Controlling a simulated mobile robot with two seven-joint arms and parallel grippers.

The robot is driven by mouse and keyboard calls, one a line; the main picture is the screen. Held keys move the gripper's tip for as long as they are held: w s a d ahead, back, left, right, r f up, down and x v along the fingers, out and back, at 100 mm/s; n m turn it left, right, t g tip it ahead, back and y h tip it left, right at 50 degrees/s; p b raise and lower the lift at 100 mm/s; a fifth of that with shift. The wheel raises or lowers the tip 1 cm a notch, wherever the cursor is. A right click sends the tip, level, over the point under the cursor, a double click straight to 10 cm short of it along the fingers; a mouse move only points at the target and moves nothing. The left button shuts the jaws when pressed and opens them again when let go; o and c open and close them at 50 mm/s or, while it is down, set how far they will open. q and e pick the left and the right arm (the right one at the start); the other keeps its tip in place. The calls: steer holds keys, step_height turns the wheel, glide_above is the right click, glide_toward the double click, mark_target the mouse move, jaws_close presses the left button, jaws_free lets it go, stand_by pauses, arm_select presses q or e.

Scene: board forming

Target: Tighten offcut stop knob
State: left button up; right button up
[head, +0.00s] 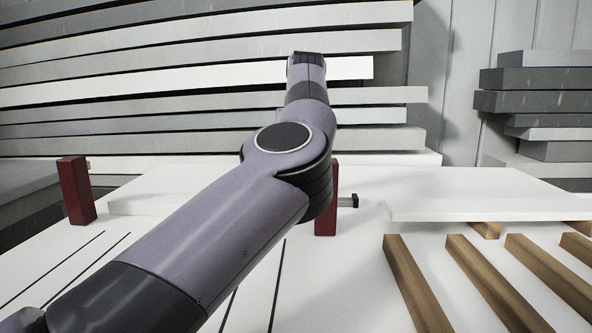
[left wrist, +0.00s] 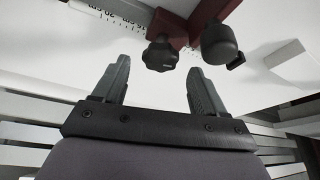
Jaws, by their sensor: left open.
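In the left wrist view my left gripper (left wrist: 158,66) is open and empty, its two dark fingers spread wide. A black lobed knob (left wrist: 160,55) on a dark red stop post (left wrist: 178,22) lies in line with the gap between the fingertips. I see no contact with it, and the depth between them is hard to tell. A smooth black rounded knob (left wrist: 219,44) sits to its right on the same red piece. My right gripper is not in view.
Another red post (head: 76,190) stands at the left. A white board (head: 480,195) rests above several wooden slats (head: 415,285) at the right. Stacked boards (head: 180,70) fill the back. A scale (left wrist: 110,14) marked in cm runs beside the red piece.

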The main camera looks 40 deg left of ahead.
arm_select(q)
steer(key=shift+x, duration=1.3)
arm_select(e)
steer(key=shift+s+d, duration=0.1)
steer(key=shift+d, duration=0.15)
arm_select(q)
steer(key=c, duration=1.1)
steer(key=shift+o, duration=0.2)
steer(key=shift+f+b, duration=0.1)
steer(key=shift+b, duration=0.55)
steer(key=shift+f+m+b, duration=0.1)
steer(key=shift+m+b, duration=0.4)
steer(key=shift+b, duration=0.35)
steer(key=shift+r+b, duration=0.25)
steer(key=shift+b, duration=0.1)
steer(key=shift+t, duration=0.3)
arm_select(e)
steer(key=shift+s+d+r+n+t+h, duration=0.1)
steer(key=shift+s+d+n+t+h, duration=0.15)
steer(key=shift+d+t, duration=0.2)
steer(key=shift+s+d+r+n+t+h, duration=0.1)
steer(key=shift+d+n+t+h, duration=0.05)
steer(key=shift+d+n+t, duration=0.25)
arm_select(q)
steer(key=shift+s, duration=0.1)
